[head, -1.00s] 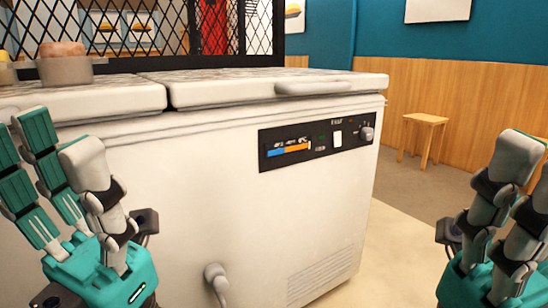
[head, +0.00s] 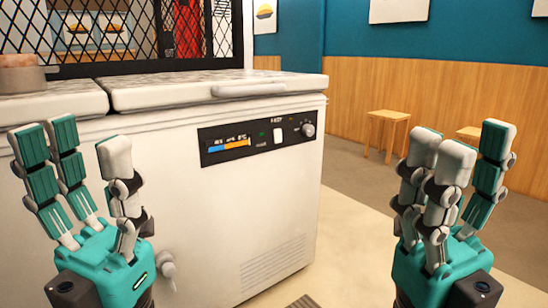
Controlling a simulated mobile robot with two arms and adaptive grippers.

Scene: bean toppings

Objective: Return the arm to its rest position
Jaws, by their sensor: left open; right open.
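My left gripper (head: 92,172) is teal and grey and stands with its fingers pointing up at the lower left, in front of the white chest freezer (head: 215,205). It is open, with nothing between its fingers. My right gripper (head: 455,175) stands upright at the lower right, in front of the open floor. It is open and empty. Its fingers partly overlap one another in this view. Both grippers are apart from each other.
The freezer has a handled lid (head: 220,90) and a black control panel (head: 257,138). A round pot (head: 20,78) sits on its top at the left edge. A wooden stool (head: 387,130) stands by the wood-panelled wall. Floor (head: 345,240) is clear right of the freezer.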

